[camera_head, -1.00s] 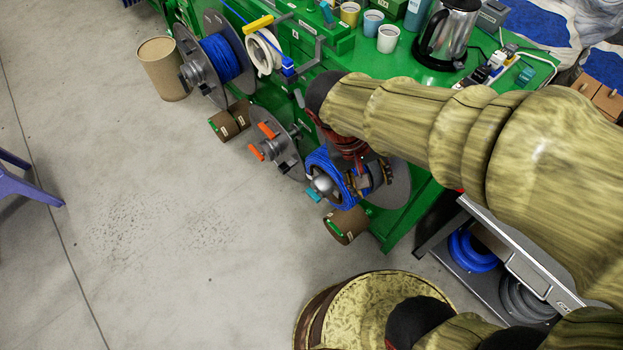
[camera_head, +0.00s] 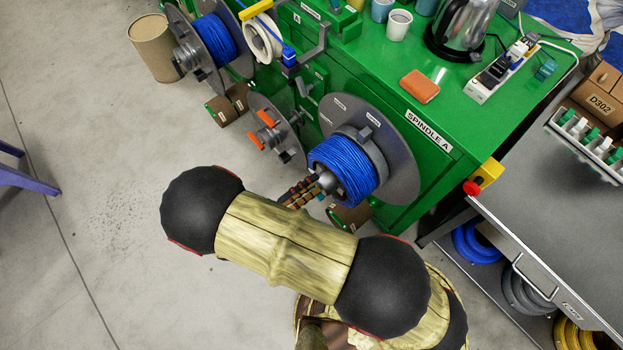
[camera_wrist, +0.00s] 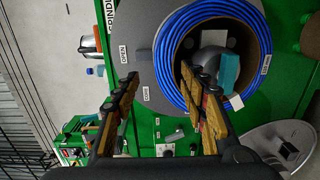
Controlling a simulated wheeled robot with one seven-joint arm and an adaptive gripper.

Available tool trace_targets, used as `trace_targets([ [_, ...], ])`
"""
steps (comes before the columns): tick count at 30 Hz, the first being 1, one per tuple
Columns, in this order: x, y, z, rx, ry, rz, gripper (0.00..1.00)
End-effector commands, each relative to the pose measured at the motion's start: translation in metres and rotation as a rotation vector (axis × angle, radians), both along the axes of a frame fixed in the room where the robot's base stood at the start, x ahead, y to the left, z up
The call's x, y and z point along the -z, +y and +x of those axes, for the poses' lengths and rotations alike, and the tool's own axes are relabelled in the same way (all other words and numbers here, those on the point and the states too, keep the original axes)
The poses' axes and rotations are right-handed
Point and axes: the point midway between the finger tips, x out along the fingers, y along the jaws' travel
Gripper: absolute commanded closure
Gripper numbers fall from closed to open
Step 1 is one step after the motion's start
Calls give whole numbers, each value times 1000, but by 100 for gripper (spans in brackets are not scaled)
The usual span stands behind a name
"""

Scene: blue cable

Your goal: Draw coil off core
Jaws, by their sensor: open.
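The blue cable coil (camera_head: 343,170) sits on its core on the big grey reel marked SPINDLE A. The reel's grey back flange (camera_head: 400,160) stands against the green bench. My gripper (camera_head: 307,187) is in front of the coil's near end, at its lower left, partly hidden by the arm. In the wrist view the coil (camera_wrist: 166,62) is a blue ring around the brown core and a silver dome. My open gripper (camera_wrist: 160,78) has one finger outside the ring and the other overlapping the core opening. I cannot tell whether the fingers touch the coil.
Left of the coil are an empty grey reel (camera_head: 275,135) with orange tabs and another blue cable reel (camera_head: 215,40). A brown cardboard drum (camera_head: 153,48) stands farther left. A metal cart (camera_head: 560,210) is at the right.

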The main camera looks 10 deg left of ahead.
Motion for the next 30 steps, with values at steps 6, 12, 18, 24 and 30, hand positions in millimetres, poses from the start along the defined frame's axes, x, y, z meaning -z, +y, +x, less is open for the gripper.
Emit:
trace_targets([
  [6, 10, 8, -4, -63, -38, -17, 57],
  [12, 10, -2, 7, -59, -36, -18, 57],
  [18, 9, -17, 24, -58, -35, -17, 57],
  [24, 9, -31, 40, -56, -35, -17, 57],
  [30, 10, -45, 57, -57, -35, -16, 57],
])
